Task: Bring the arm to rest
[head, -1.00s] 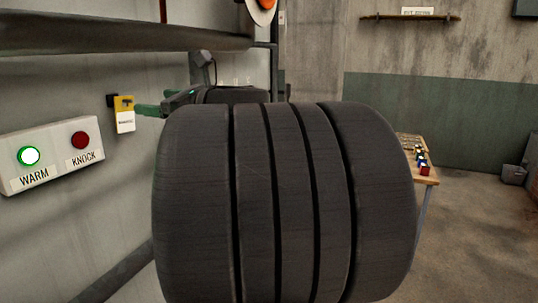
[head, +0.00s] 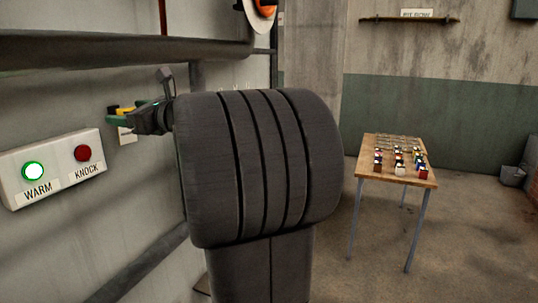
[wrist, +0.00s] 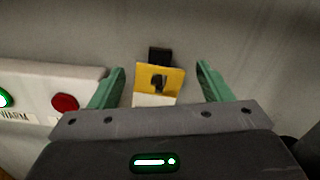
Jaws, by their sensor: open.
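My gripper (head: 118,118) has green fingers and is near the left wall in the head view, partly covering a yellow and white tag (head: 127,135). In the wrist view my gripper (wrist: 160,72) is open, its two fingers well apart. The tag (wrist: 174,77) hangs from a black holder (wrist: 160,56) on the wall and shows between the fingers. I cannot tell how far it is from them, and its lower part is hidden. Nothing is seen held. My dark ribbed arm fills the middle of the head view.
A white panel (head: 57,190) on the wall has a lit green WARM button (head: 33,171) and a red KNOCK button (head: 82,153). A thick pipe (head: 120,52) runs above. A wooden table (head: 367,167) with several small items stands right, with open floor around it.

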